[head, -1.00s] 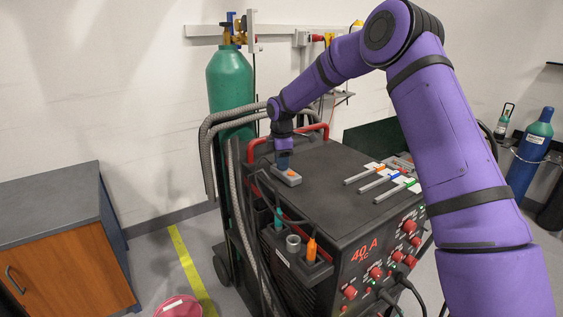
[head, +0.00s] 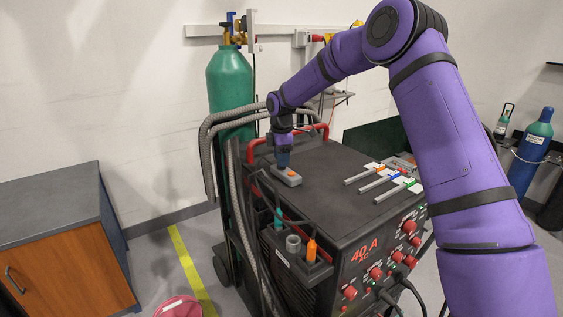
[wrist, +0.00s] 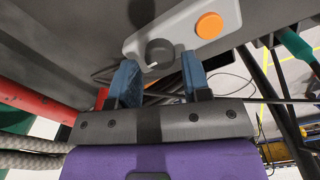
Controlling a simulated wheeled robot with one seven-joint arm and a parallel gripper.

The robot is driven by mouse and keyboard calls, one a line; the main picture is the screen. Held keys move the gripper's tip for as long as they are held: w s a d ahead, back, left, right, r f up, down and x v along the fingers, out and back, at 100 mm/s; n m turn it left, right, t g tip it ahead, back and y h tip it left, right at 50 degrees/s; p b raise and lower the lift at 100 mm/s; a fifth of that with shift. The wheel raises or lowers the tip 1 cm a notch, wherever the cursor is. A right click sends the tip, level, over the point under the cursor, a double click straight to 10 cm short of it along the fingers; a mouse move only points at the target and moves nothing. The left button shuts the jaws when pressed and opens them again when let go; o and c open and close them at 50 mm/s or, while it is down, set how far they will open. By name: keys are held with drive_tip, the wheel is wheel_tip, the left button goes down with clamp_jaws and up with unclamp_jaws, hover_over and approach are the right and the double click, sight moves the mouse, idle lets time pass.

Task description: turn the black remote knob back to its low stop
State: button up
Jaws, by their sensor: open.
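The black remote knob (wrist: 159,52) sits on the grey remote box (wrist: 187,27), beside an orange button (wrist: 209,25). A small white mark shows on the knob's edge that faces my gripper in the wrist view. The remote box (head: 287,177) lies on top of the black welding machine (head: 330,195) in the head view; the knob itself is hard to make out there. My gripper (wrist: 160,80) is open, with its two blue fingers apart on either side of the knob's near edge. In the head view my gripper (head: 283,160) points down at the box.
A red handle rail (head: 300,133) stands behind the box. Several torch rods (head: 370,178) lie at the right of the machine top. Orange and teal torch handles (head: 311,250) stand in a holder at the front left. Grey hoses (head: 205,150) and a green cylinder (head: 230,85) stand behind on the left.

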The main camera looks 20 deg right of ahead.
wheel_tip(320, 180, up, 9)
idle(0.3)
drive_tip(key=s+d+r+m+t+h, duration=0.15)
drive_tip(key=s+r+m, duration=0.25)
drive_tip(key=s+r, duration=0.6)
drive_tip(key=s+d+r+m+t+y, duration=0.15)
drive_tip(key=s+r+m, duration=0.35)
drive_tip(key=s, duration=1)
drive_tip(key=s+d+f+m+t, duration=0.1)
drive_tip(key=s+m, duration=0.3)
drive_tip(key=s, duration=0.7)
drive_tip(key=s+d+f+m+t, duration=0.1)
drive_tip(key=s+d+m, duration=0.2)
drive_tip(key=s, duration=0.9)
drive_tip(key=shift+s+f+m, duration=0.25)
drive_tip(key=shift+f+m, duration=0.15)
drive_tip(key=shift+m, duration=0.2)
